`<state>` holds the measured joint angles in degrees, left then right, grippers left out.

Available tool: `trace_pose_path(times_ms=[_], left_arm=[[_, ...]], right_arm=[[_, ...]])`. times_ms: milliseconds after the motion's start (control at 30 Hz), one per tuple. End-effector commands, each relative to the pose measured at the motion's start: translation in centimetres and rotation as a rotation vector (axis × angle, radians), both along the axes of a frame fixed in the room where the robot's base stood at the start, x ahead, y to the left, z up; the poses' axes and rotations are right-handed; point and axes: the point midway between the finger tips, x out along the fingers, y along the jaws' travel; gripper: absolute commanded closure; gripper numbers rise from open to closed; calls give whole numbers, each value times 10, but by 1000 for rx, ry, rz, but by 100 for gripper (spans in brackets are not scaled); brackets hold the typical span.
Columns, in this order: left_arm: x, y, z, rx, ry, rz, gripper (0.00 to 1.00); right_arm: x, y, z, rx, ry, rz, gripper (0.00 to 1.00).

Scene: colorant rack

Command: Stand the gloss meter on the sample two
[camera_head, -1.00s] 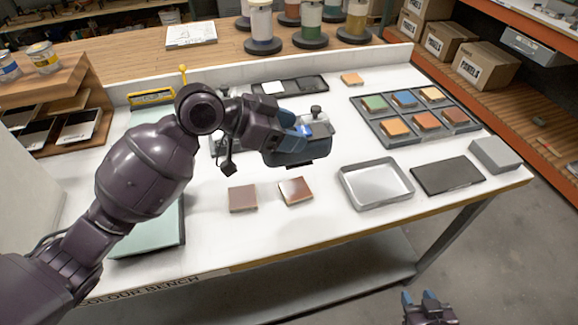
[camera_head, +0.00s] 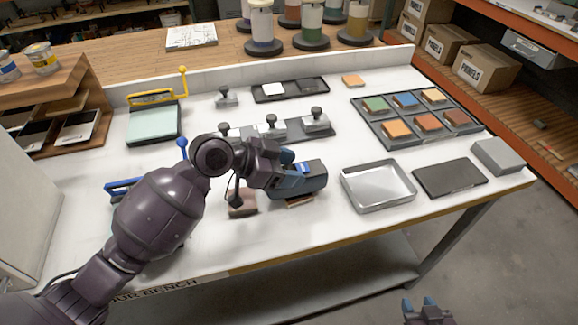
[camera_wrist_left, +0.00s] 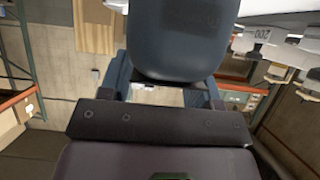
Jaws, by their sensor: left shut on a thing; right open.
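My left gripper (camera_head: 283,172) is shut on the gloss meter (camera_head: 312,178), a rounded blue-grey block with a bright blue patch. In the left wrist view the gloss meter (camera_wrist_left: 178,40) fills the space between the fingers. Two small brown sample tiles lie near the bench's front. The right tile (camera_head: 300,203) is mostly hidden under the meter, with only its front edge showing. The left tile (camera_head: 242,208) is partly covered by my arm. I cannot tell whether the meter touches the right tile, and no sample number is readable. My right gripper (camera_head: 428,304) is open and empty, low at the front.
A metal tray (camera_head: 408,197) and a dark pad (camera_head: 450,177) lie to the right. Behind the meter is a dark strip (camera_head: 292,132) with several knobbed blocks. A rack of coloured tiles (camera_head: 387,141) stands at back right. White bench (camera_head: 340,222) is clear in front.

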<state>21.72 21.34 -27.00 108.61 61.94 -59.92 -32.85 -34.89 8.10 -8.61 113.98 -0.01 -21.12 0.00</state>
Motion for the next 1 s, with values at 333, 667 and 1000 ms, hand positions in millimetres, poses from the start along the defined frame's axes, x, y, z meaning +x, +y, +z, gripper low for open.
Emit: trace_pose_path(times_ms=[333,667,1000], left_arm=[[0,0,-2,0,0,0,26],[0,0,-1,0,0,0,17],[-10,32,18,3,-2,2,17]], right_arm=[[1,0,0,0,-2,0,57],[9,1,4,1,-17,5,57],[7,1,4,-1,-15,5,57]])
